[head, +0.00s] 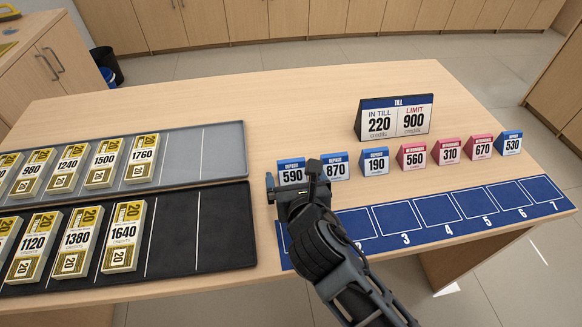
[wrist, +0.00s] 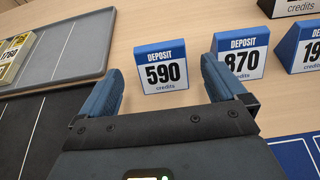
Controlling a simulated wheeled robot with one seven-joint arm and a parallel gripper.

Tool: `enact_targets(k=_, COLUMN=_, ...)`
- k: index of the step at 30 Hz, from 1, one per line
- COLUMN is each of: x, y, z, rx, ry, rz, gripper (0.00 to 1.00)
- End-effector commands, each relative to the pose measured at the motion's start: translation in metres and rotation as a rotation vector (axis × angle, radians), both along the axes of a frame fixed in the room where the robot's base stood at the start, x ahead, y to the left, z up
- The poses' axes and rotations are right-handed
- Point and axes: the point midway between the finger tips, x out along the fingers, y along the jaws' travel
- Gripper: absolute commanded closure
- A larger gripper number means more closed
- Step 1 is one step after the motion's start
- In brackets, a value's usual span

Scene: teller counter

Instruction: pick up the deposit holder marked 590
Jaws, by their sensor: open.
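The deposit holder marked 590 (head: 292,172) is a small blue-topped tent card with a white face, at the left end of a row of holders on the counter. In the wrist view the 590 holder (wrist: 162,68) stands upright just beyond the fingertips, roughly centred between them. My gripper (wrist: 158,72) is open and empty, with one blue finger on each side. In the head view my gripper (head: 292,185) is just in front of the 590 holder and partly covers its lower part. I cannot tell whether any finger touches it.
The 870 deposit holder (head: 335,166) stands close on the right, near my right finger. The row continues with blue and pink holders to 530 (head: 509,143). A till sign (head: 395,115) stands behind. A numbered blue strip (head: 437,210) lies in front; trays of banknote bundles (head: 225,226) are left.

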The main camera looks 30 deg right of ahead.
Motion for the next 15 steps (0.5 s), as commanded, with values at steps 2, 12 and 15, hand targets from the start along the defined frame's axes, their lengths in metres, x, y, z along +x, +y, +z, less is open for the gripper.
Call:
enact_targets(k=2, x=0.007, y=-0.003, z=-0.003, rx=0.001, ry=-0.001, rz=-0.002, gripper=0.02)
enact_targets(k=12, x=0.045, y=-0.016, z=-0.019, rx=0.001, ry=0.0, rz=-0.001, gripper=0.02)
enact_targets(k=15, x=0.048, y=-0.017, z=-0.021, rx=0.0, ry=-0.001, rz=0.0, gripper=0.02)
